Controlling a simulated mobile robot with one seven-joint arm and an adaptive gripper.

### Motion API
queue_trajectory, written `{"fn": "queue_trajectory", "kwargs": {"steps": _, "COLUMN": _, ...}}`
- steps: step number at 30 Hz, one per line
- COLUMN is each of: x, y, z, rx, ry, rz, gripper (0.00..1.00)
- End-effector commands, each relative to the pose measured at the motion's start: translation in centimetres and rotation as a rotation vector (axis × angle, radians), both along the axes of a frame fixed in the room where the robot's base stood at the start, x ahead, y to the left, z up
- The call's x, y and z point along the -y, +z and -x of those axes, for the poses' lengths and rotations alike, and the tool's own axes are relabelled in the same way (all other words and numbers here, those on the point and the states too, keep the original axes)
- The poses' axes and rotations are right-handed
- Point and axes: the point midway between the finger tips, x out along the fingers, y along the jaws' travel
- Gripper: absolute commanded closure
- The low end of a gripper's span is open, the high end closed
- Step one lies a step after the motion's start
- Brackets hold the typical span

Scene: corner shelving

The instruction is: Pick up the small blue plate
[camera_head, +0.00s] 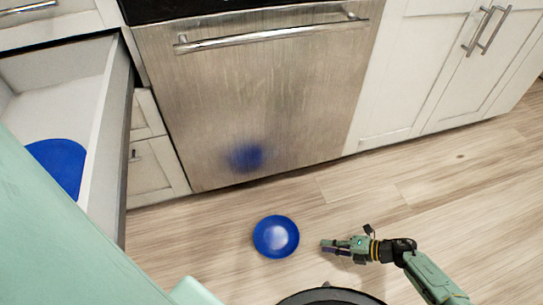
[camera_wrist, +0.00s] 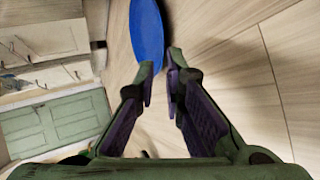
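A small round blue plate (camera_head: 276,237) lies on the wood floor in front of the dishwasher. It also shows at the top of the wrist view (camera_wrist: 147,35), just beyond my fingertips and partly cut off by the frame's edge. My gripper (camera_head: 325,246) is low, to the right of the plate, with its fingers pointing left toward it. In the wrist view my gripper (camera_wrist: 161,68) has a gap between its two fingers and holds nothing. The fingertips appear close to the plate's near rim; I cannot tell whether they touch it.
An open white drawer (camera_head: 95,125) at the left holds another blue round item (camera_head: 60,165), partly hidden by my body. A steel dishwasher (camera_head: 255,100) stands behind the plate and reflects it. White cabinets (camera_head: 420,70) stand at right. The floor (camera_head: 450,190) at right is clear.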

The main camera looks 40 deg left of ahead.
Motion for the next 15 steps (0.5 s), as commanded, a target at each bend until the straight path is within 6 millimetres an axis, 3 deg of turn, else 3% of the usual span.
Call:
{"fn": "queue_trajectory", "kwargs": {"steps": 9, "x": -3.8, "y": -2.1, "z": 1.0, "rx": 0.000, "ry": 0.006, "rz": -0.002, "gripper": 0.90}}
{"fn": "queue_trajectory", "kwargs": {"steps": 15, "x": -5.2, "y": -2.9, "z": 1.2, "rx": 0.000, "ry": 0.004, "rz": 0.000, "gripper": 0.90}}
